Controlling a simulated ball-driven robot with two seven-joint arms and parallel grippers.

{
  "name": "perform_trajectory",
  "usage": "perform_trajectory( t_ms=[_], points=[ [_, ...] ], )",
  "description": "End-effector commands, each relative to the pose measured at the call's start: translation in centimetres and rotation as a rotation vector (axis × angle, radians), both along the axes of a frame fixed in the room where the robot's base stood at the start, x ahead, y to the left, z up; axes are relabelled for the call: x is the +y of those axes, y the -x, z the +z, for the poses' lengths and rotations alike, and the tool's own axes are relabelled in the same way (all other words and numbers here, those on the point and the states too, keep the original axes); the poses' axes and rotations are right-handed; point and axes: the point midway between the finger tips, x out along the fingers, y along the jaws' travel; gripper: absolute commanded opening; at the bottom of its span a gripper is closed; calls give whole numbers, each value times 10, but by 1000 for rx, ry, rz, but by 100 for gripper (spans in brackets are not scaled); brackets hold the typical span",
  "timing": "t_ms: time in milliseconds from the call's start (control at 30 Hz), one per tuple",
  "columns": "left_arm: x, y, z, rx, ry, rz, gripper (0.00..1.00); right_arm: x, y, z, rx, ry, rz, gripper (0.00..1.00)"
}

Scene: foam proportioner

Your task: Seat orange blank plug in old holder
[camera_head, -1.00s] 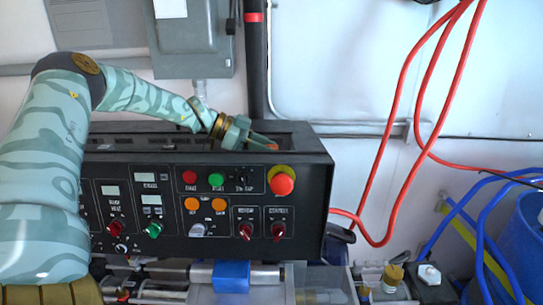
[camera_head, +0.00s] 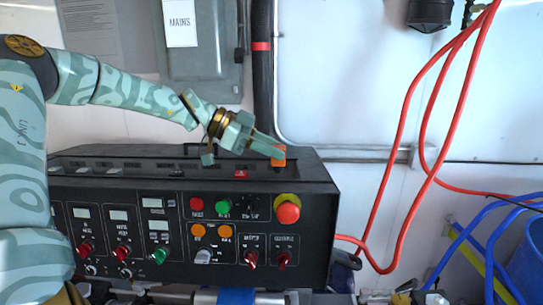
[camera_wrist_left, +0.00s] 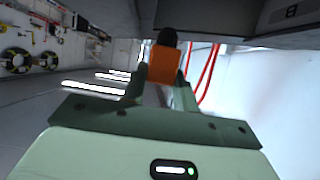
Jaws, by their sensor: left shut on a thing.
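The orange blank plug (camera_head: 278,156) is between the fingertips of my left gripper (camera_head: 268,150), at the right end of the black control box's top. In the left wrist view, the same plug (camera_wrist_left: 164,64) shows as an orange block with a dark rounded end, gripped by the left fingers (camera_wrist_left: 160,82). It looks held just above the box top; I cannot tell whether it touches anything. The old holder cannot be made out for certain; a recessed row (camera_head: 130,165) with dark parts and a small red part (camera_head: 241,174) runs along the box top. My right gripper is not in view.
The black control box (camera_head: 330,225) carries lamps, switches and a red emergency button (camera_head: 287,209) on its front. A grey MAINS cabinet (camera_head: 200,70) and a black pipe (camera_head: 262,80) are on the wall behind. Red hoses (camera_head: 401,130) hang at the right.

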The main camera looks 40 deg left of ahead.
Motion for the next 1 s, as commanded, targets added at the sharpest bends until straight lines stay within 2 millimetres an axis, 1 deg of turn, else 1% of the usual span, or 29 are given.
perform_trajectory(
  t_ms=[100,300,433,567,667,900,1000],
  points=[
    [-15,17,10,-3,0,-3,6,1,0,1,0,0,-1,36],
    [-35,41,23,-2,0,-2,6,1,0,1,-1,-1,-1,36],
    [-44,51,29,0,1,-1,6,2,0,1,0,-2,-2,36],
    [-49,57,33,1,-1,0,6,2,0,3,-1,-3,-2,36],
    [-50,59,42,0,-1,1,6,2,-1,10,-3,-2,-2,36],
    [-51,60,78,0,1,0,6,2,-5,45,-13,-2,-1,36],
    [-51,60,86,0,2,0,6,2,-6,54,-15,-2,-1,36]
  ],
)
